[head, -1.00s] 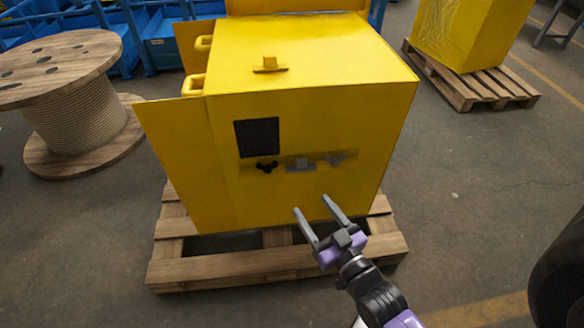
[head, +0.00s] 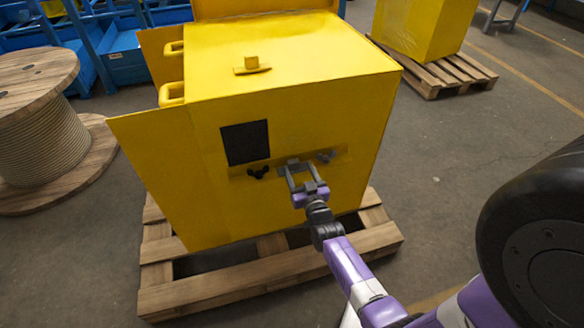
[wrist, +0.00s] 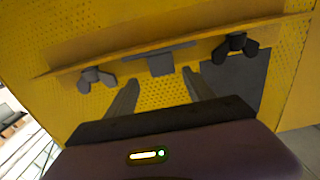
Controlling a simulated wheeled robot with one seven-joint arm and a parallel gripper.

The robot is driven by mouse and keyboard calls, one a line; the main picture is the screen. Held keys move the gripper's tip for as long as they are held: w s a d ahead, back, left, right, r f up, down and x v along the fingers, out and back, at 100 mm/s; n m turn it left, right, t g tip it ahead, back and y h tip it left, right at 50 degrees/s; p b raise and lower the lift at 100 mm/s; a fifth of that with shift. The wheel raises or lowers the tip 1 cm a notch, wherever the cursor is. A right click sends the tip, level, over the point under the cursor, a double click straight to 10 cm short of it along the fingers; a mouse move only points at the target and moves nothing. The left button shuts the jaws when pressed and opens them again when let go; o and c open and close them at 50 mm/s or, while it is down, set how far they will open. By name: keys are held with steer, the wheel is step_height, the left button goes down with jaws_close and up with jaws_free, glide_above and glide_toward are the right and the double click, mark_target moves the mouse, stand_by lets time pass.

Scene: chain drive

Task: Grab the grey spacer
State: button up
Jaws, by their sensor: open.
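The grey spacer (head: 293,164), a small block with a wider flat bar, sits on the narrow yellow ledge on the front of the yellow cabinet. In the head view my gripper (head: 299,171) partly covers it. In the wrist view the spacer (wrist: 161,63) shows just beyond my open fingertips (wrist: 161,76), roughly centred between them. The jaws hold nothing. I cannot tell whether either finger touches the spacer.
A black wing-nut-shaped part (head: 258,173) and a grey one (head: 326,156) flank the spacer on the ledge. A dark square panel (head: 245,142) is above left. The yellow cabinet (head: 290,110) stands on a wooden pallet (head: 230,285). A wooden spool (head: 40,140) stands at left.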

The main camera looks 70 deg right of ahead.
mark_target(294, 164)
steer(key=x, duration=0.4)
steer(key=shift+w+d+f, duration=0.1)
steer(key=shift+w, duration=0.4)
jaws_close()
